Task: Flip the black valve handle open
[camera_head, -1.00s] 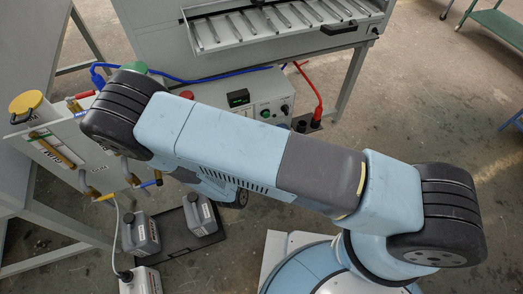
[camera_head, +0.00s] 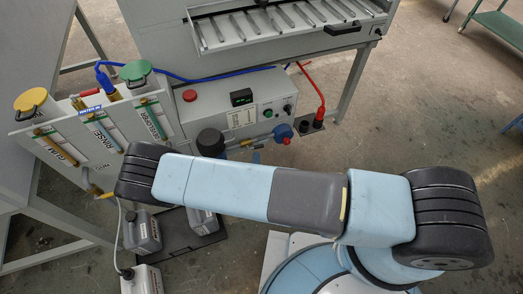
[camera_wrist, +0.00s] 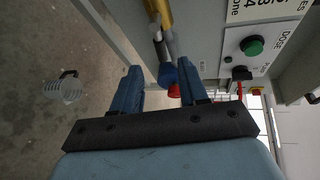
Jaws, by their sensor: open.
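In the wrist view my gripper (camera_wrist: 158,66) is open, with its two blue fingers apart. A brass pipe (camera_wrist: 163,12) with a grey section (camera_wrist: 168,46) runs down the picture towards the gap between the fingertips. A blue fitting (camera_wrist: 168,75) with a red part (camera_wrist: 175,92) lies in line with that gap. The blue fitting also shows in the head view (camera_head: 283,131), at the front of the grey control box. A dark piece (camera_wrist: 154,30) beside the pipe may be the black valve handle; I cannot tell for sure. Nothing is held.
The control box (camera_head: 255,88) has a red button (camera_head: 190,96) and a display. A green button (camera_wrist: 252,46) is on the panel in the wrist view. A rack of labelled tubes (camera_head: 95,135) stands at left. Grey canisters (camera_head: 143,232) are on the floor below.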

